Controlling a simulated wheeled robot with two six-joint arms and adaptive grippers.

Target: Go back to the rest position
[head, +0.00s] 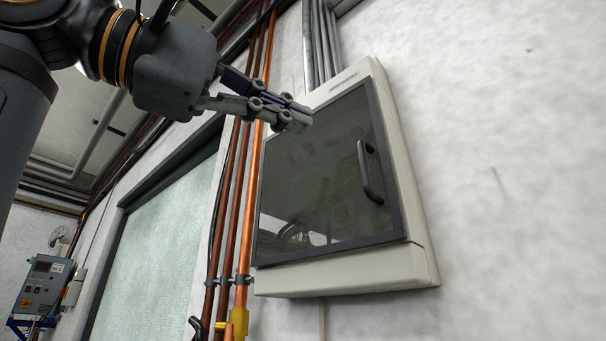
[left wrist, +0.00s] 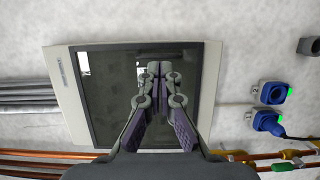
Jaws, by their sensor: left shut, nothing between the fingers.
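My left gripper (head: 298,119) comes in from the upper left in the head view. Its fingers are shut and empty, in front of the upper left part of a wall cabinet (head: 350,278). In the left wrist view the fingertips of the left gripper (left wrist: 160,68) are together, over the dark glass door of the cabinet (left wrist: 208,100). The cabinet door (head: 315,170) is shut and has a black handle (head: 370,172) at its right side. The fingers are clear of the handle. My right gripper is not in view.
Copper pipes (head: 248,190) run up the wall left of the cabinet. A frosted window (head: 155,235) and a grey control box (head: 42,284) are farther left. Blue sockets (left wrist: 268,122) are on the wall in the left wrist view. The wall right of the cabinet is bare.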

